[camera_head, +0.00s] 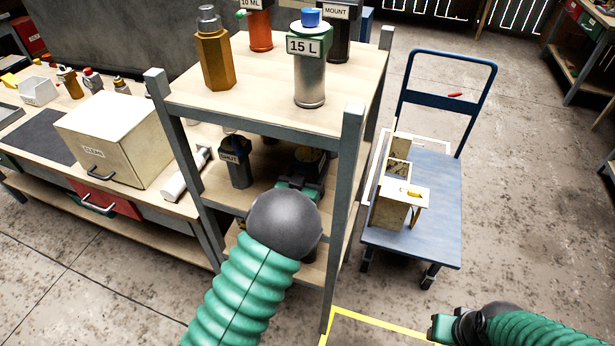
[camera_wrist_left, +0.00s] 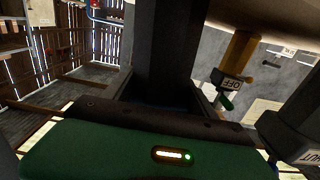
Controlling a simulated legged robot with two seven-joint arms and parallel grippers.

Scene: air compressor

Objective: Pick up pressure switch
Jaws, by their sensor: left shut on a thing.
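My left gripper (camera_head: 304,178) reaches between the shelves of the rack, partly hidden by my own arm. It is shut on a dark thing (camera_head: 311,160), mostly covered by the jaws. I cannot make out clearly whether this is the pressure switch. In the left wrist view a large dark upright shape (camera_wrist_left: 175,55) stands above my green gripper body. A dark canister (camera_head: 237,160) with a white label stands to the left on the same shelf. My right gripper (camera_head: 440,328) is at the lower right, away from the rack; its jaws cannot be made out.
Rack posts (camera_head: 345,165) and the top board (camera_head: 265,88) frame the opening closely. A silver 15 L bottle (camera_head: 309,80) and an amber bottle (camera_head: 215,60) stand on top. A blue cart (camera_head: 435,235) with wooden pieces stands right. The workbench holds a cream box (camera_head: 120,135).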

